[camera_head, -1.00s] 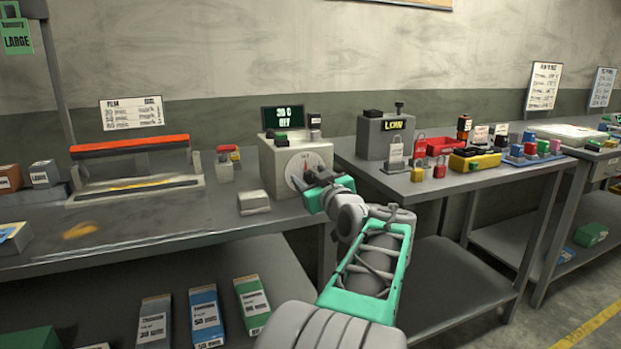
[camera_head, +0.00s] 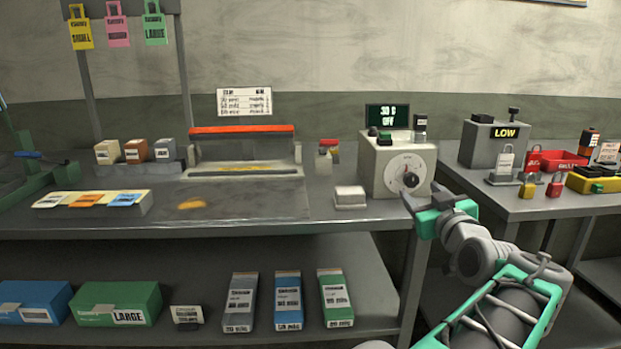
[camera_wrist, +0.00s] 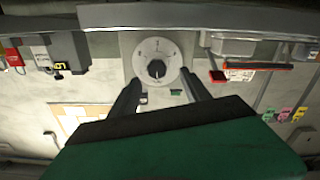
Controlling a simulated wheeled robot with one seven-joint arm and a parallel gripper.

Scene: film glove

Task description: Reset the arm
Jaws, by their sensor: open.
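My gripper (camera_head: 420,200) is in front of the lower right of the grey dial box (camera_head: 370,165), at the bench's right end. In the wrist view my gripper (camera_wrist: 160,88) has two dark fingers spread apart with nothing between them. The round white dial (camera_wrist: 158,60) with its black knob shows just beyond the fingertips, and the dial (camera_head: 405,172) also shows in the head view. I cannot tell whether a finger touches the box. A small screen (camera_head: 387,117) on top of the box appears to read "30 C OFF".
A sealer with a red bar (camera_head: 242,130) stands mid-bench, left of the box. Right of my arm, a second table holds a grey box reading LOW (camera_head: 492,145), padlocks (camera_head: 527,187) and a red tray (camera_head: 553,160). Cartons (camera_head: 288,300) stand on the lower shelf.

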